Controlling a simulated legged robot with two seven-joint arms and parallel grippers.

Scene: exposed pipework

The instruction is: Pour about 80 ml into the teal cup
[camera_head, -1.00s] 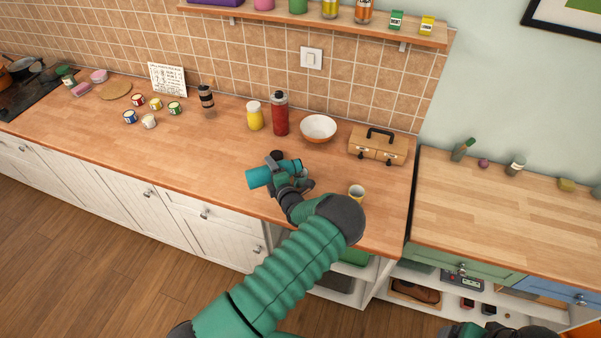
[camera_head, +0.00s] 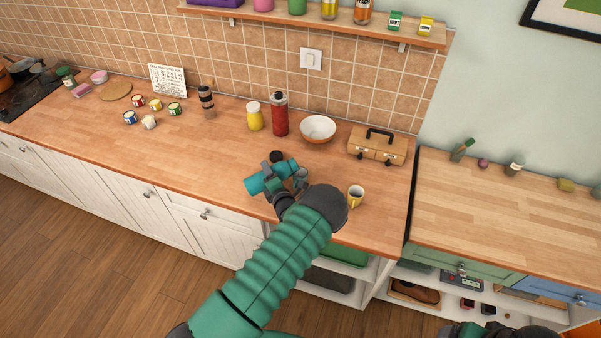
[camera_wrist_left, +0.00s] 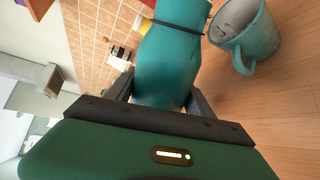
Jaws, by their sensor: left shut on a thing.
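My left gripper (camera_head: 277,180) is shut on a teal flask (camera_head: 258,184) above the counter in the head view. The flask is tipped far over and lies slantwise in the picture. In the wrist view the flask (camera_wrist_left: 168,65) sits between my fingers, with a dark band across it. A teal cup (camera_wrist_left: 254,42) with a handle stands beside it at the upper right, a pale greyish patch inside. In the head view the cup (camera_head: 301,177) is partly hidden by my gripper and flask. I cannot make out any stream of liquid. My right arm shows only at the bottom edge; its fingers are unclear.
A white-orange bowl (camera_head: 318,129), red bottle (camera_head: 280,114), yellow jar (camera_head: 255,117) and wooden case (camera_head: 377,146) stand behind.

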